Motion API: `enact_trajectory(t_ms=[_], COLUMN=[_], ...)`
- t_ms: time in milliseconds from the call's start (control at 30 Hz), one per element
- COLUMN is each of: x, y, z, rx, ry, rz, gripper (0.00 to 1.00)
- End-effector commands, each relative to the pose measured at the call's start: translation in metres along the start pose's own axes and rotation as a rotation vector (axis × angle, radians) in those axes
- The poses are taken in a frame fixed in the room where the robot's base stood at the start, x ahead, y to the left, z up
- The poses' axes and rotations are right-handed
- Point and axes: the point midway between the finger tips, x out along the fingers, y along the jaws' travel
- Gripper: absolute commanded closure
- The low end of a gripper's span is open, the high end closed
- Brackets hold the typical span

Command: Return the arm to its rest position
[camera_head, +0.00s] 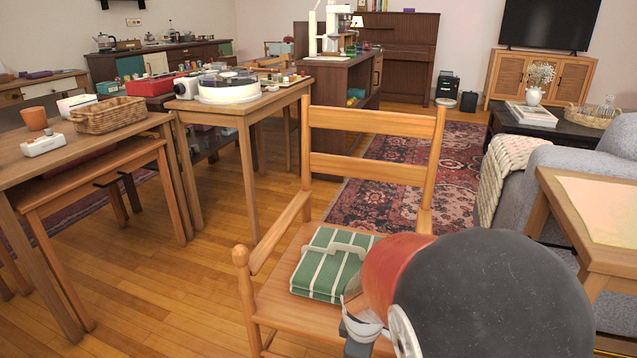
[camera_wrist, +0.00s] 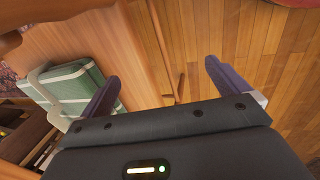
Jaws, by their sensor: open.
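My gripper (camera_wrist: 160,88) shows in the wrist view with its two dark purple fingers wide apart and nothing between them. It is open and hangs above the front edge of a wooden armchair's seat. A green-and-white striped folded item with a pale handle (camera_head: 335,262) lies on the seat of the wooden armchair (camera_head: 375,145).
A wooden side table (camera_head: 560,228) and a grey sofa (camera_head: 575,165) stand close on the right. On the left are tables holding a wicker basket (camera_head: 108,115), an orange cup (camera_head: 34,118) and a white turntable-like device (camera_head: 228,94). The wooden floor (camera_head: 165,290) between the left tables and the chair is clear.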

Motion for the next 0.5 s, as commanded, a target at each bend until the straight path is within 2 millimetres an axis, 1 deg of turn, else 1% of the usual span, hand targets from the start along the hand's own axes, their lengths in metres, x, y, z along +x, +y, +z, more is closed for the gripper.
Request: enact_trajectory(t_ms=[33,167,200,267,300,400,500], x=[-0.018,-0.063,-0.078,-0.101,-0.116,-0.152,-0.181], y=[0.000,-0.005,-0.007,-0.011,-0.014,-0.025,-0.039], z=[0.008,0.026,0.032,0.043,0.051,0.070,0.088], rx=[0.110,0.374,0.451,0.563,0.637,0.811,0.967], ry=[0.050,0.141,0.165,0.198,0.217,0.253,0.273], rz=[-0.022,-0.067,-0.074,-0.076,-0.072,-0.048,-0.008], gripper=[0.00,0.00,0.00,0.00,0.00,0.00,0.00])
